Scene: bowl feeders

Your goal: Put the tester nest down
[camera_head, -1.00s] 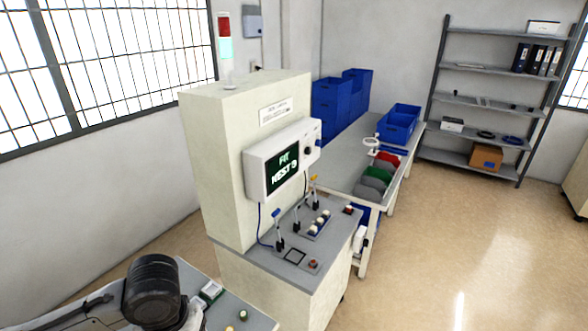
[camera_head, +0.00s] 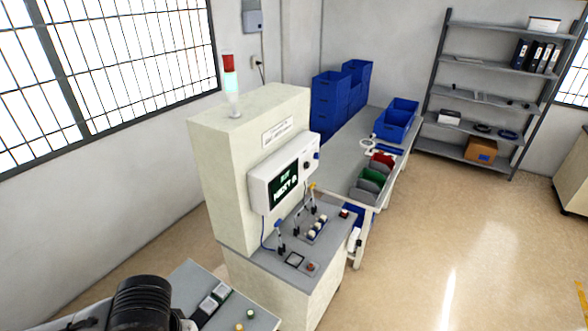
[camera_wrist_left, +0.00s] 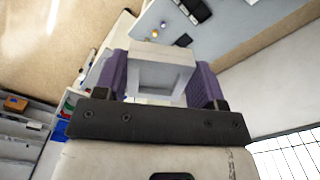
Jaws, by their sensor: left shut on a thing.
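The tester nest (camera_wrist_left: 162,72) appears in the left wrist view as a pale block with a square opening. My left gripper (camera_wrist_left: 163,88) is shut on it, one purple finger on each side. The block is held up with a grey worktop beyond it. In the head view, only a dark joint of my left arm shows at bottom left; its gripper and the held block are out of frame. The cream tester (camera_head: 250,160) has a lit screen (camera_head: 284,187) and a grey ledge (camera_head: 262,252) with a small dark-edged square (camera_head: 295,259). My right gripper is not in view.
A grey bench (camera_head: 188,272) at bottom left carries small grey blocks (camera_head: 208,304) and round knobs. The tester ledge has upright probes, a rack of pale pieces (camera_head: 316,229) and a red button (camera_head: 311,267). Blue bins (camera_head: 398,120) stand behind; open floor lies right.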

